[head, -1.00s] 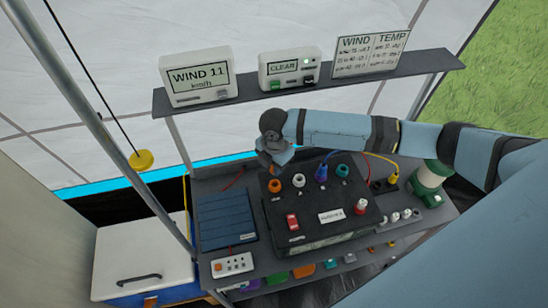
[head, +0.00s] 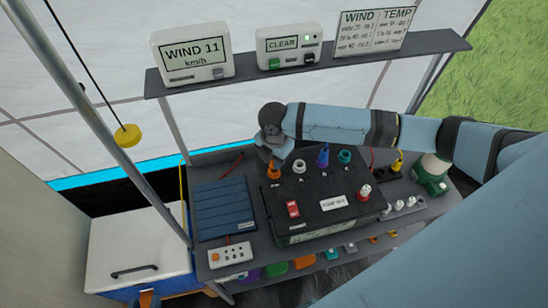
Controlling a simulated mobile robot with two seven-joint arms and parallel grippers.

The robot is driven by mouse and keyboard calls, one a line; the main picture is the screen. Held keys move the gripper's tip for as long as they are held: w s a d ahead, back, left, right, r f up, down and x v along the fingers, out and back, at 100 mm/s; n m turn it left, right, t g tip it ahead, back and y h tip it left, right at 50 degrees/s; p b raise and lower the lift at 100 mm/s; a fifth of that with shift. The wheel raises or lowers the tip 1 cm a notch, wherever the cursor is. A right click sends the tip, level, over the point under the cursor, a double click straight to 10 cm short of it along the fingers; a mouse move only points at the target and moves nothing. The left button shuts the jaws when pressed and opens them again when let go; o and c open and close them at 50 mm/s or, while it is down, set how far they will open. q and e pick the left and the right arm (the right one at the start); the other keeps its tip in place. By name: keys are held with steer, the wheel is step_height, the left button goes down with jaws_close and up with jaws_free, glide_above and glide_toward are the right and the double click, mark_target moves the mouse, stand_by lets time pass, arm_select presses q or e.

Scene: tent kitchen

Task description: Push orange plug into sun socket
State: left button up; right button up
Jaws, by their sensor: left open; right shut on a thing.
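A small orange plug (head: 274,171) stands at the orange-ringed socket at the left of the black box's (head: 330,225) top. My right gripper (head: 272,152) is right above it, its jaws shut on the orange plug's upper part. The gripper body hides the plug's top, and I cannot tell how deep it sits. No sun mark is readable at this size. Other sockets in the row are a white one (head: 299,167) and a teal one (head: 344,157), with a blue plug (head: 322,158) between them. My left gripper is not in view.
A red switch (head: 293,209) and a red-and-white knob (head: 365,192) stand on the box. A blue panel (head: 226,208) lies to its left. A shelf (head: 310,68) with displays runs behind.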

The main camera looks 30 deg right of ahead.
stand_by(0.6)
steer(key=shift+r+p, duration=0.1)
steer(key=shift+p, duration=0.2)
steer(key=shift+p, duration=0.45)
stand_by(0.5)
steer(key=shift+p, duration=0.35)
steer(key=shift+p, duration=0.35)
steer(key=shift+f+b, duration=0.35)
steer(key=shift+f, duration=1.15)
stand_by(0.5)
steer(key=o, duration=1)
